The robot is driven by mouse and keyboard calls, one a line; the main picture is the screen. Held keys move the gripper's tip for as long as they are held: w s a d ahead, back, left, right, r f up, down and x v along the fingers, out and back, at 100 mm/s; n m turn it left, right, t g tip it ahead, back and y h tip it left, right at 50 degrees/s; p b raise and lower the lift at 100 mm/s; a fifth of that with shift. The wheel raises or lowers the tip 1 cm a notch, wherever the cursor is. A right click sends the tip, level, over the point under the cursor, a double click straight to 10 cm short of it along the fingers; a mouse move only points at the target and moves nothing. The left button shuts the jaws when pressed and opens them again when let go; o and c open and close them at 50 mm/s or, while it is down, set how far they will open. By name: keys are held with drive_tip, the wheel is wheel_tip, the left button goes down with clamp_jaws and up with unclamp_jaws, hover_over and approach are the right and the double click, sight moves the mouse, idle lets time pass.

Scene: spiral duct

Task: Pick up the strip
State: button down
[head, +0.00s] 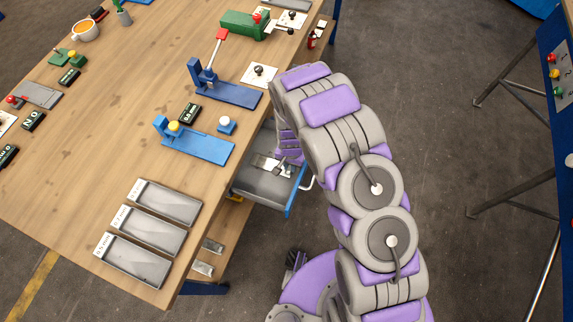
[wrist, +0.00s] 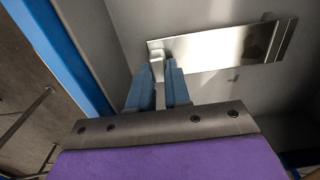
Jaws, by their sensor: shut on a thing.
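The strip (wrist: 225,47) is a flat, shiny metal piece with a dark line near its right end in the wrist view. It lies in or just above a grey drawer with a blue front edge. My gripper (wrist: 163,68) has blue finger pads and is shut on the strip's left end. In the head view the drawer (head: 262,184) stands pulled out below the table's right edge. The strip (head: 262,162) shows there as a light piece, partly hidden by my gripper. I cannot tell whether the strip touches the drawer floor.
The wooden table (head: 130,110) is above and left of the drawer. Three grey trays (head: 135,262) with labels stand at its near corner. Blue fixtures (head: 195,145) and a green machine (head: 243,25) stand along the right edge. Open floor (head: 430,120) lies to the right.

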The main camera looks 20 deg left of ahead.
wheel_tip(320, 180, up, 12)
drive_tip(key=p, duration=0.2)
drive_tip(key=s+d+p, duration=0.2)
drive_tip(key=d, duration=1.8)
wheel_tip(320, 180, up, 6)
drive_tip(key=p, duration=0.1)
drive_tip(key=shift+w+a+p, duration=0.15)
drive_tip(key=shift+w+p, duration=0.05)
drive_tip(key=shift+p, duration=0.2)
